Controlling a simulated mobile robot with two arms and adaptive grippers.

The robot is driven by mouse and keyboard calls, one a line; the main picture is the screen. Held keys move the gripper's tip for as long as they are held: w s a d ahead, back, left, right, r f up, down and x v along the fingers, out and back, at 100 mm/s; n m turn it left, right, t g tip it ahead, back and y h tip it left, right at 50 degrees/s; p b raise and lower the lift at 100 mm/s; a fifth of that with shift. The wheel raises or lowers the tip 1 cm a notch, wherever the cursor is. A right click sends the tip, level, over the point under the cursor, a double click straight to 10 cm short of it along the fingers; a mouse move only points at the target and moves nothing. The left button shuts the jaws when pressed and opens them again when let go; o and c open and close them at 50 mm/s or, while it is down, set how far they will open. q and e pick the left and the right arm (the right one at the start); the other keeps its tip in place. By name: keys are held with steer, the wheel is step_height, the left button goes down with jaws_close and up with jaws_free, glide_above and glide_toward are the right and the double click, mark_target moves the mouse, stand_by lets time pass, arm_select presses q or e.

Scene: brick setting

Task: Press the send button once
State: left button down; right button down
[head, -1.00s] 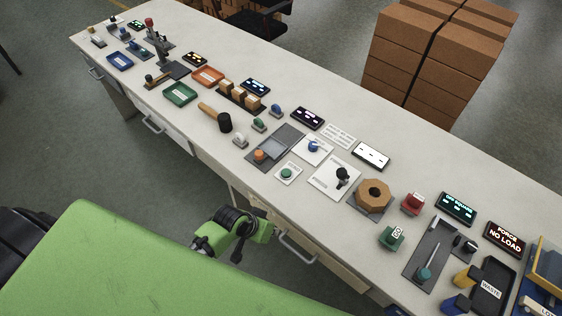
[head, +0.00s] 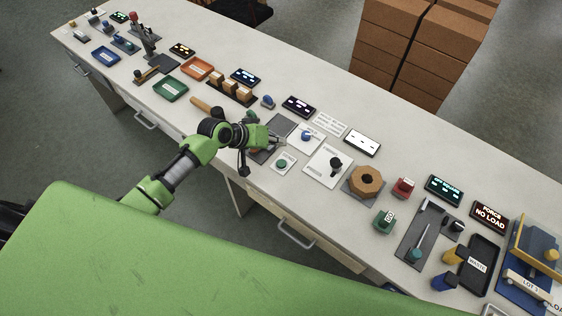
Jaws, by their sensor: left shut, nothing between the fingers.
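A green round button (head: 282,163) on a small white plate sits near the front edge of the bench, at the middle of the head view. It may be the send button, but no label on it is readable. My left gripper (head: 281,142) is shut and empty. In the picture it is just behind and above the green button, over the dark plate, apart from the button. My left arm and gripper hide most of the dark plate and the orange knob on it. My right gripper is not in view.
A white panel with a blue knob (head: 306,135) and another with a black knob (head: 335,163) lie to the right. A wooden octagonal piece (head: 367,180), a red block (head: 403,188) and a green GO block (head: 384,220) stand farther right. Trays (head: 171,89) lie left.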

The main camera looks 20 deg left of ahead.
arm_select(q)
steer(key=b, duration=0.7)
glide_above(279, 164)
step_height(279, 164, down, 7)
steer(key=shift+w+f, duration=0.1)
steer(key=shift+f, duration=0.1)
steer(key=shift+f+b, duration=0.6)
steer(key=shift+f, duration=0.1)
steer(key=shift+f, duration=0.1)
stand_by(0.4)
steer(key=shift+f, duration=0.3)
steer(key=shift+f+b, duration=0.55)
stand_by(0.6)
stand_by(0.3)
steer(key=shift+r+p, duration=0.9)
steer(key=shift+r, duration=0.15)
